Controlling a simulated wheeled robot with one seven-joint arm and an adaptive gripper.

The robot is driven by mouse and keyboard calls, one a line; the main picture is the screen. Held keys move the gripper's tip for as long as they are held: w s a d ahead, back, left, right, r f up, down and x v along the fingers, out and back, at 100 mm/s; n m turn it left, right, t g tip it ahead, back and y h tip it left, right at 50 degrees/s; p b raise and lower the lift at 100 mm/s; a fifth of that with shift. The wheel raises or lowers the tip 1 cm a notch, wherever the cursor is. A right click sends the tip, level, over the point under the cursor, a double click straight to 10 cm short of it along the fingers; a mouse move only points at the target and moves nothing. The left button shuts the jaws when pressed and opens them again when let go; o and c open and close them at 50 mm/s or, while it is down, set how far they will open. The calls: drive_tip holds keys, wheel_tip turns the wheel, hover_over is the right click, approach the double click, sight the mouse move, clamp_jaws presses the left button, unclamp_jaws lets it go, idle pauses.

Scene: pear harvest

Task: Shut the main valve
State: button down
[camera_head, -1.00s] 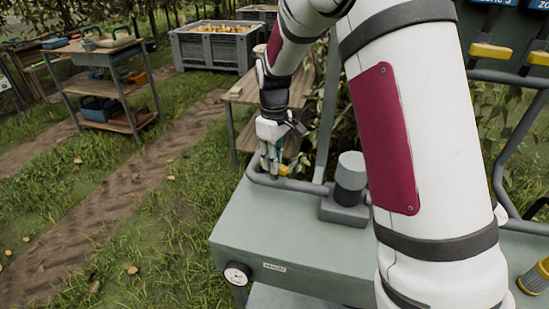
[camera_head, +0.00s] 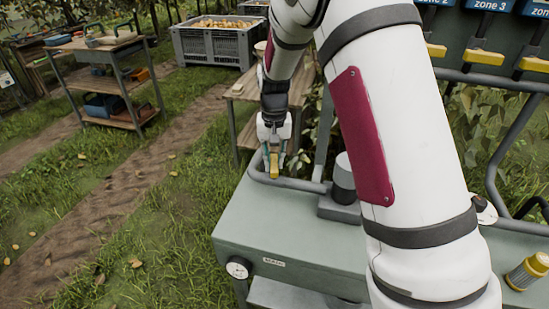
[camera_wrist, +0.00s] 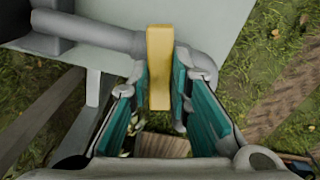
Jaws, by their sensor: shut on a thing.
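The main valve's yellow lever (camera_head: 274,168) sits on the grey pipe (camera_head: 300,184) at the back left corner of the green-grey bench. In the wrist view the lever (camera_wrist: 159,62) stands upright in the picture, crosswise to the grey pipe (camera_wrist: 95,32). My gripper (camera_head: 273,158) reaches down onto the lever from above. In the wrist view its teal-padded fingers (camera_wrist: 160,90) lie on both sides of the lever, closed on it. The valve body under the lever is mostly hidden.
A grey pump (camera_head: 343,178) stands right of the lever on the bench (camera_head: 290,235). Yellow-handled zone valves (camera_head: 483,55) are at the upper right. A wooden table (camera_head: 243,90) stands behind, a crate of pears (camera_head: 212,45) farther back. Grass lies open to the left.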

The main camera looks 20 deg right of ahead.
sight(274, 163)
drive_tip(key=shift+m+p, duration=0.35)
drive_tip(key=shift+m, duration=1.15)
drive_tip(key=c, duration=1.5)
unclamp_jaws()
wheel_tip(274, 163, up, 12)
drive_tip(key=shift+r, duration=0.1)
